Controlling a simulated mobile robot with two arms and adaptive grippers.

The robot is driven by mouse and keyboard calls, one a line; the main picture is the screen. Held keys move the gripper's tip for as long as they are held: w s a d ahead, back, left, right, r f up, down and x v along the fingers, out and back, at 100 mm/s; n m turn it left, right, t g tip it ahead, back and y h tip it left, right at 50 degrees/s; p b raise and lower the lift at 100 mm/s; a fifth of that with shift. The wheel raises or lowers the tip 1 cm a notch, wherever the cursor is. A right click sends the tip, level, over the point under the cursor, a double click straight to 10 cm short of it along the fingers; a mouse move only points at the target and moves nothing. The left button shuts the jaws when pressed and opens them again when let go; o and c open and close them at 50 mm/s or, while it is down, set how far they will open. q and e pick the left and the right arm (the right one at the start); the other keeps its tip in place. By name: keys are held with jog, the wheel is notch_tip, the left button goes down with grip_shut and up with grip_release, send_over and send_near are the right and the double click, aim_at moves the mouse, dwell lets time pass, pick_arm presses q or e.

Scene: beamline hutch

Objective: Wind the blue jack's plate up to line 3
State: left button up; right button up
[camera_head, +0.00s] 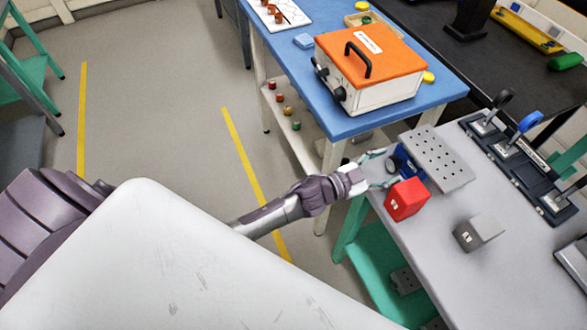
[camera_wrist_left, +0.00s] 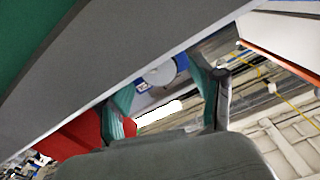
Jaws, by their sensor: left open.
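The blue jack (camera_head: 402,163) stands near the left edge of the grey bench. Its grey perforated plate (camera_head: 436,155) covers most of it from above. My left gripper (camera_head: 380,169) is open at the jack's left side, with its green fingers apart. In the left wrist view, a pale round knob (camera_wrist_left: 160,74) on the blue jack body (camera_wrist_left: 183,62) shows between the open fingers (camera_wrist_left: 165,100). I cannot tell whether either finger touches it. The scale lines cannot be read. My right gripper is not in view.
A red block (camera_head: 406,200) stands close beside the gripper, and a grey block (camera_head: 480,232) is further right. A row of levered switches (camera_head: 520,160) lines the back of the bench. A blue table (camera_head: 350,126) bears an orange-lidded case (camera_head: 370,70).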

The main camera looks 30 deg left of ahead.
pick_arm(q)
jog(key=shift+w+d+n, duration=0.2)
jog(key=shift+w+n, duration=0.15)
jog(key=shift+n, duration=1.95)
jog(key=shift+a+n, duration=0.1)
jog(key=shift+n, duration=1)
jog(key=b+v, duration=0.1)
jog(key=v, duration=1.3)
jog(key=s+a+f+n+g+y+p, duration=0.1)
jog(key=s+a+f+y, duration=0.1)
jog(key=f, duration=0.8)
jog(key=s+a+f+n+g+y, duration=0.1)
jog(key=a+f+y, duration=0.4)
jog(key=f, duration=0.6)
jog(key=shift+s+a+f+g+p, duration=0.25)
jog(key=shift+s+a+g+p, duration=0.25)
jog(key=shift+a, duration=0.6)
